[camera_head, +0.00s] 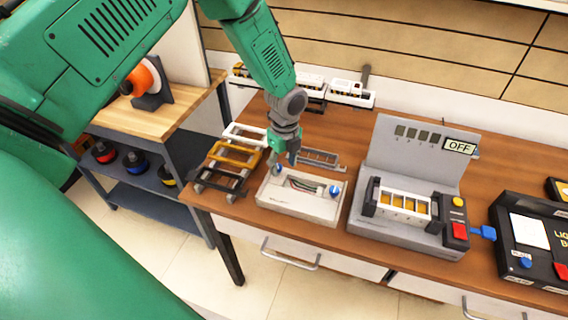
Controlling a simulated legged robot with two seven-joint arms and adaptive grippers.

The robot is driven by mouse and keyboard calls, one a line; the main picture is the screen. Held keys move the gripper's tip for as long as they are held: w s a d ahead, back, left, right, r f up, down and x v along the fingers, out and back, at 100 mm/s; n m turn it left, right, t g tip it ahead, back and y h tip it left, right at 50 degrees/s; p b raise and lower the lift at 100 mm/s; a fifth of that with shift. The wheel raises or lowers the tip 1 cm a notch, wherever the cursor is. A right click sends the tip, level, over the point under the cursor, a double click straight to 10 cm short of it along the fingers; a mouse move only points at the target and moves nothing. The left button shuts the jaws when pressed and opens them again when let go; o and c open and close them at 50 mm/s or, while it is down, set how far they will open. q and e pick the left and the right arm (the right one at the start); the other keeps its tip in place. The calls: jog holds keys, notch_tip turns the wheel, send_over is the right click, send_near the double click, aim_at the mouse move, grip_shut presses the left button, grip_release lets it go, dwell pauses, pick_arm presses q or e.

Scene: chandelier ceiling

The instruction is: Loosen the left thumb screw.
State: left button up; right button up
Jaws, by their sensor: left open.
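A pale grey box (298,208) lies on the wooden workbench, with an opening on top that shows dark wires (306,184). A blue thumb screw (335,190) sits at the right of its top. The left thumb screw (277,169) is at the left end, small and partly covered by my gripper. My left gripper (284,159) comes down from above over that end, fingers pointing down and open. I cannot tell whether a fingertip touches the screw. My right gripper is not in view.
Stacked white, yellow and black frames (233,156) stand close to the left of the box. A grey frame (320,159) lies just behind it. A grey test station (416,160) with an OFF sign stands to the right, then a black box (530,235). A narrow strip of bench is bare in front.

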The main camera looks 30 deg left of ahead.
pick_arm(q)
jog(key=shift+a+f, duration=0.3)
jog(key=shift+a, duration=0.1)
jog(key=shift+a+f, duration=0.15)
jog(key=shift+a, duration=0.35)
jog(key=shift+a+f, duration=0.15)
jog(key=shift+a, duration=0.45)
jog(key=c, duration=0.6)
jog(key=shift+d, duration=0.25)
grip_shut()
jog(key=shift+w+d+r, duration=0.1)
jog(key=shift+d+r, duration=0.05)
jog(key=shift+d, duration=0.55)
jog(key=shift+a, duration=0.1)
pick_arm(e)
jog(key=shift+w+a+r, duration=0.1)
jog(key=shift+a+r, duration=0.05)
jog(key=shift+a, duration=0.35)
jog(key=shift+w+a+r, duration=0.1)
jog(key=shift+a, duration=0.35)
pick_arm(q)
jog(key=shift+a, duration=0.1)
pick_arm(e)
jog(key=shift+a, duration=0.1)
